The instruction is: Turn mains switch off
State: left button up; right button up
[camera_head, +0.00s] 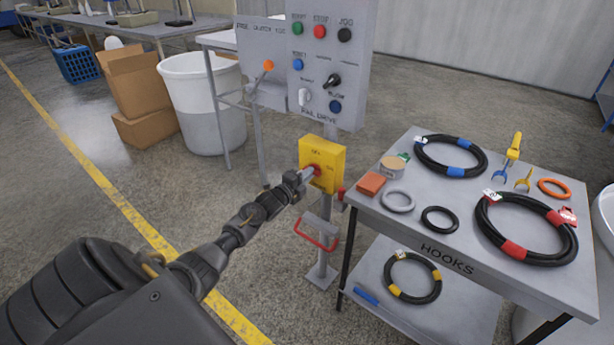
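The mains switch is a yellow box (328,160) on a grey post, with a red knob (316,169) on its front and small dark lettering I cannot read fully. My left arm reaches in from the lower left. My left gripper (306,175) is at the red knob and partly covers it. The fingertips are too small to tell whether they are closed on the knob or only around it. The knob's exact angle is hidden by the fingers. My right gripper is not in view.
A grey control panel (352,60) with buttons stands above the switch. A red bar handle (316,236) sits low on the post. Right is a cart (444,250) marked HOOKS, with coiled hoses. A white bin (203,95) and cardboard boxes (138,85) stand left. The floor in between is clear.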

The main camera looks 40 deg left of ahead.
pick_arm(q)
jog(key=shift+c, duration=1.1)
grip_shut()
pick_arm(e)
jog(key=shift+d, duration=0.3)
pick_arm(q)
jog(key=shift+n, duration=0.3)
jog(key=n+p, duration=0.3)
jog(key=n, duration=1.4)
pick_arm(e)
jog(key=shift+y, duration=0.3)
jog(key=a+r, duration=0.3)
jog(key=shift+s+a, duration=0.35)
pick_arm(q)
jog(key=shift+f+n, duration=0.1)
jog(key=shift+n, duration=0.2)
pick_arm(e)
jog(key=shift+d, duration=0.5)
